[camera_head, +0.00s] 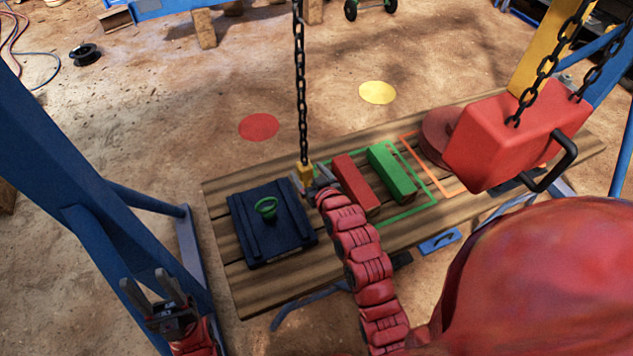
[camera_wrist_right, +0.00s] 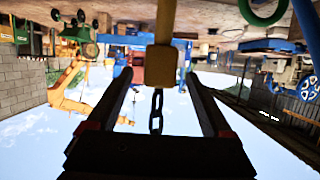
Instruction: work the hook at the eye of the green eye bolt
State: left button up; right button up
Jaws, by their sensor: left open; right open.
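The green eye bolt (camera_head: 265,207) stands on a dark blue plate (camera_head: 250,240) at the left of the wooden table. A green ring (camera_wrist_right: 263,10), apparently its eye, is cut off at the wrist view's top right. A yellow hook block (camera_head: 304,172) hangs on a black chain (camera_head: 300,80), up and right of the bolt in the head view and apart from it. My right gripper (camera_head: 313,184) is open at the block. In the wrist view its fingers (camera_wrist_right: 160,78) stand either side of the block (camera_wrist_right: 161,65), with gaps. The hook's tip is hidden. My left gripper (camera_head: 157,285) is open and empty.
A red block (camera_head: 355,185) and a green block (camera_head: 391,173) lie right of my right gripper. A large red hoist body (camera_head: 515,140) hangs on chains at the right. A blue post (camera_head: 90,200) stands at the left, close to my left gripper.

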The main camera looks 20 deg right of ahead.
aim_at(300, 163)
jog(key=x, duration=0.6)
jog(key=shift+w+p, duration=0.25)
jog(key=shift+p, duration=0.05)
grip_shut()
jog(key=shift+f, duration=0.1)
dwell(1.1)
